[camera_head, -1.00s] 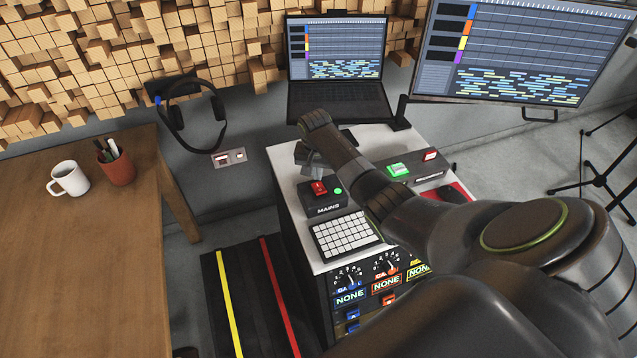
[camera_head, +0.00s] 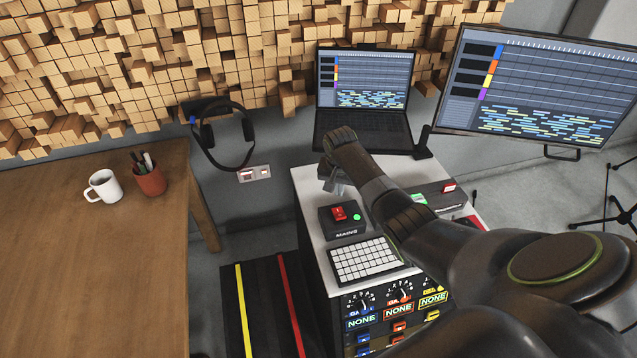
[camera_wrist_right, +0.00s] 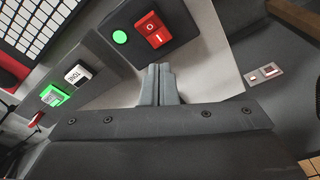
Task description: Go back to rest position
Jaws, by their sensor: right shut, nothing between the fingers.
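My right arm comes in from the lower right in the head view and reaches over the white-topped desk. My right gripper (camera_head: 333,182) points down above the desktop, just behind the MAINS box (camera_head: 342,220). In the right wrist view its two grey fingers (camera_wrist_right: 160,70) are together with nothing between them. The red rocker switch (camera_wrist_right: 152,29) and the lit green lamp (camera_wrist_right: 120,37) sit just beyond the fingertips, apart from them. My left gripper is in neither view.
The laptop (camera_head: 363,132) stands behind my right arm and a large monitor (camera_head: 540,88) at the right. A pad controller (camera_head: 364,260) lies in front of the MAINS box. A wooden table (camera_head: 80,270) with a white mug (camera_head: 105,187) and a red pen cup (camera_head: 150,181) is at the left. Headphones (camera_head: 228,140) hang on the wall.

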